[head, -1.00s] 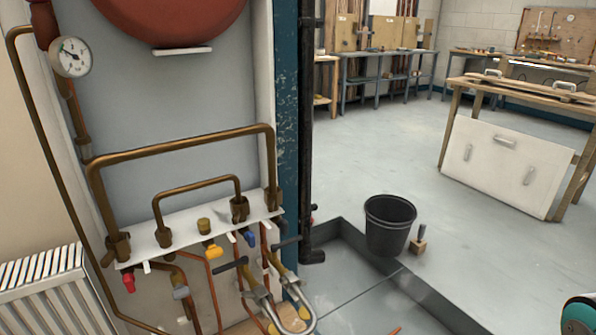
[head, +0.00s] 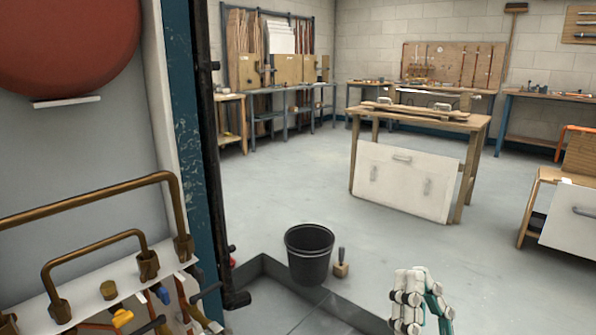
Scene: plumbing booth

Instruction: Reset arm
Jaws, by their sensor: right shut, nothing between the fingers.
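My right gripper (head: 407,298) shows at the bottom of the head view, right of the middle. It is white and teal, its fingers are together, and nothing is held in it. It is in front of the open floor, to the right of the black bucket (head: 309,256) in the picture, and appears to touch nothing. My left gripper is not in view.
At the left, copper pipes (head: 88,205) and valves sit on a white manifold plate (head: 80,297) beside a blue post (head: 186,120). A brush (head: 341,265) stands by the bucket at a low tray edge. A wooden workbench (head: 425,118) is farther back. The middle floor is clear.

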